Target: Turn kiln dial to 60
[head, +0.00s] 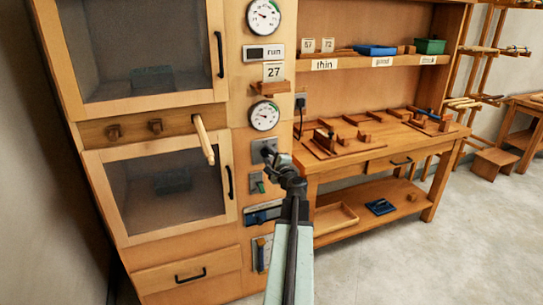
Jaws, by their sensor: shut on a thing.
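The kiln (150,120) is a wooden cabinet with two glazed doors and a control column on its right. My gripper (266,153) is at a grey plate (257,146) on that column, below the lower round gauge (264,115). It is shut on the kiln dial there, which the jaws hide almost wholly. The dial's setting and marks cannot be read. The lower gauge has a white face with a green arc and a dark needle. The upper gauge (264,17) looks the same. My arm reaches up from the bottom centre.
A "run" plate (263,53) and a card reading 27 (273,72) are above the lower gauge. A small switch (257,183) is below my gripper. A workbench (380,155) with wooden pieces stands close on the right. Floor (440,265) at lower right is clear.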

